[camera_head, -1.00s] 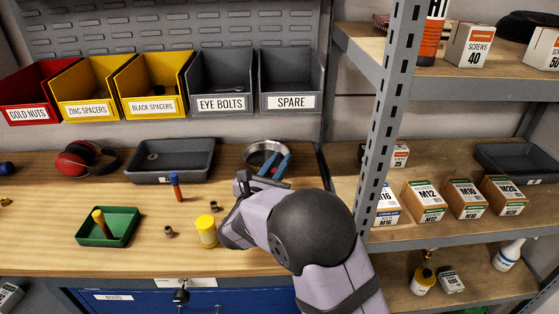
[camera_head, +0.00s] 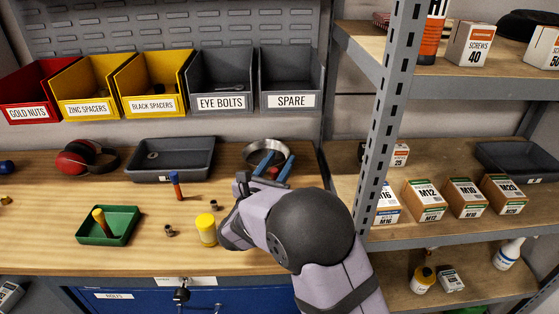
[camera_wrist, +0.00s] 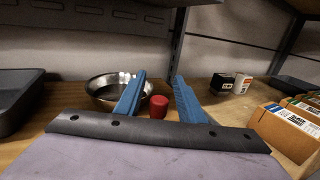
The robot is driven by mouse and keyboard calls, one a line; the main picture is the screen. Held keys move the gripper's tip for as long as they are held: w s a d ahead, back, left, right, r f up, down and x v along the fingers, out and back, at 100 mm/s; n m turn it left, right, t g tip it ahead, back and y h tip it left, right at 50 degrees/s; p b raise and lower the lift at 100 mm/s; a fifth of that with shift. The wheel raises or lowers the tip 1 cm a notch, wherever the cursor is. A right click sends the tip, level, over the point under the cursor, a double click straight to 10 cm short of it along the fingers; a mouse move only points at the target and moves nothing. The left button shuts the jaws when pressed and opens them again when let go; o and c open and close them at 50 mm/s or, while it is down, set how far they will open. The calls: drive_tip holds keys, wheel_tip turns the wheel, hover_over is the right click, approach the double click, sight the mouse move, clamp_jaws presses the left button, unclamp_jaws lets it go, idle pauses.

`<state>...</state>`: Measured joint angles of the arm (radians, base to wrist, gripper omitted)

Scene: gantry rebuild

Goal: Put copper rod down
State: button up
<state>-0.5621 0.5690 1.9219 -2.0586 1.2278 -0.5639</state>
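My gripper (camera_head: 274,160) is at the back right of the bench, in front of the steel bowl (camera_head: 254,149). Its two blue fingers are spread apart. In the wrist view a short red piece (camera_wrist: 159,106) shows between the fingers, with gaps on both sides; whether it is the copper rod's end I cannot tell. A rod with a blue top and a reddish lower part (camera_head: 177,188) stands on the bench. An orange-brown rod (camera_head: 100,220) leans in the green tray (camera_head: 122,233). The bowl also shows in the wrist view (camera_wrist: 100,92).
A yellow cylinder (camera_head: 206,229) and small metal pieces stand left of my arm. A grey tray (camera_head: 171,176) and red ear defenders (camera_head: 77,158) lie behind. A shelf post (camera_head: 388,125) and boxes (camera_head: 424,200) stand to the right.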

sight(273, 174)
drive_tip(key=b+v, duration=0.2)
drive_tip(key=v, duration=0.3)
drive_tip(key=shift+s+f, duration=0.1)
drive_tip(key=shift+f, duration=0.1)
drive_tip(key=shift+o, duration=0.5)
drive_tip(key=shift+v, duration=0.9)
drive_tip(key=shift+d+r, duration=0.1)
